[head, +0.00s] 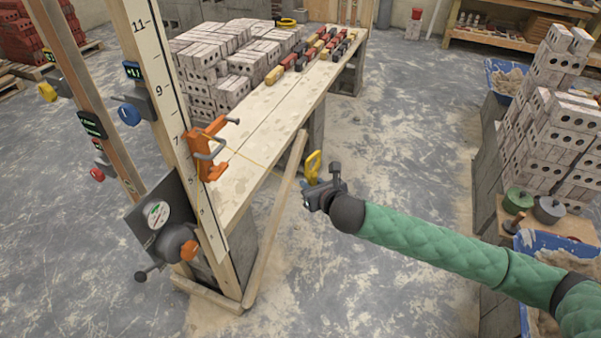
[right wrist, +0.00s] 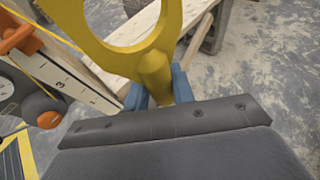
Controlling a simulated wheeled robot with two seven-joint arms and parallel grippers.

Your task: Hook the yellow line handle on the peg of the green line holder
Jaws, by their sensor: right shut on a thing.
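The yellow line handle (head: 313,167) is a ring on a stem, held upright in my right gripper (head: 319,187) in open air, right of the long bench. In the right wrist view, my blue fingertips (right wrist: 158,92) close on the handle's stem (right wrist: 152,72), with the ring above them. A thin yellow line runs from the handle left to an orange bracket (head: 207,150) on the measuring post. That bracket has a grey hook-like part and a dark-knobbed screw. I cannot make out a green line holder or its peg. My left gripper is not in view.
The upright measuring post (head: 158,70) and a slanted brace (head: 272,220) stand left of my right gripper. More bricks (head: 560,120) and blue tubs (head: 548,243) are at right. The floor between is clear.

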